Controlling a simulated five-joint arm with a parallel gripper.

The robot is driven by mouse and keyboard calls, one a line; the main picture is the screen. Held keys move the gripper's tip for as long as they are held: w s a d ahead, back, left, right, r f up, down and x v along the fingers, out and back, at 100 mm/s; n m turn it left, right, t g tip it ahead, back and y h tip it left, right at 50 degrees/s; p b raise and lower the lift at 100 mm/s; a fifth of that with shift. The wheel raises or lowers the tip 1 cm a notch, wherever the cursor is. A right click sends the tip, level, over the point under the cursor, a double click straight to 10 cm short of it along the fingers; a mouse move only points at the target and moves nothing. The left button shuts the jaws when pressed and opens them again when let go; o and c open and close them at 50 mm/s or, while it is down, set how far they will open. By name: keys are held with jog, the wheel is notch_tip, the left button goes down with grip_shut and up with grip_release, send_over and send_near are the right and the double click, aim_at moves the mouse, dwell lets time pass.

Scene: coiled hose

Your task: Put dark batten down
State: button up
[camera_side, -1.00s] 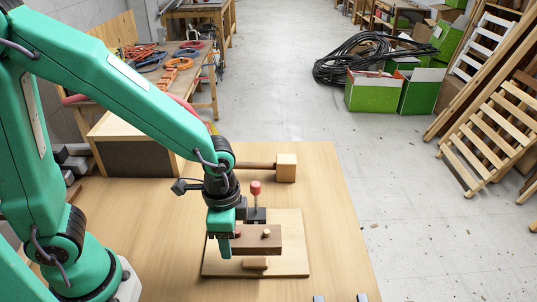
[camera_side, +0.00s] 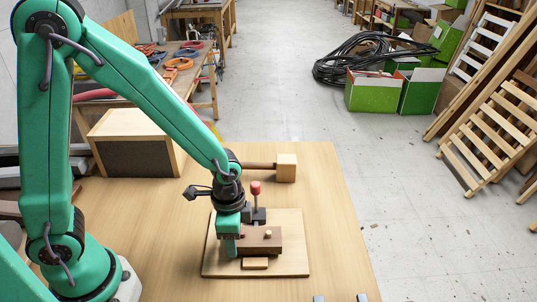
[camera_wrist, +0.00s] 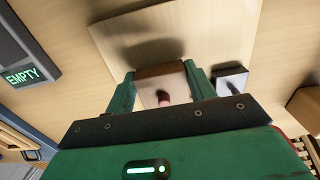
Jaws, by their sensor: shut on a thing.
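The dark batten (camera_side: 262,244) is a brown block with small pegs on top, level over the pale square board (camera_side: 293,262). My gripper (camera_side: 232,246) is shut on its left end. In the wrist view my gripper (camera_wrist: 160,92) has one green finger on each side of the batten (camera_wrist: 158,73), and a pinkish peg shows between them. A small light wood strip (camera_side: 255,264) shows below the batten's front side. I cannot tell whether the batten touches the strip or board. A dark clamp with a red knob (camera_side: 255,188) stands right behind the batten.
A wooden mallet (camera_side: 286,168) lies behind the board. A box with a dark front (camera_side: 135,145) stands at the back left of the table. A sign reading EMPTY (camera_wrist: 22,75) shows in the wrist view.

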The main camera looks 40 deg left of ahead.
jog(key=shift+f, duration=0.55)
jog(key=shift+f, duration=0.1)
jog(key=o, duration=1.2)
jog(key=shift+r, duration=6.15)
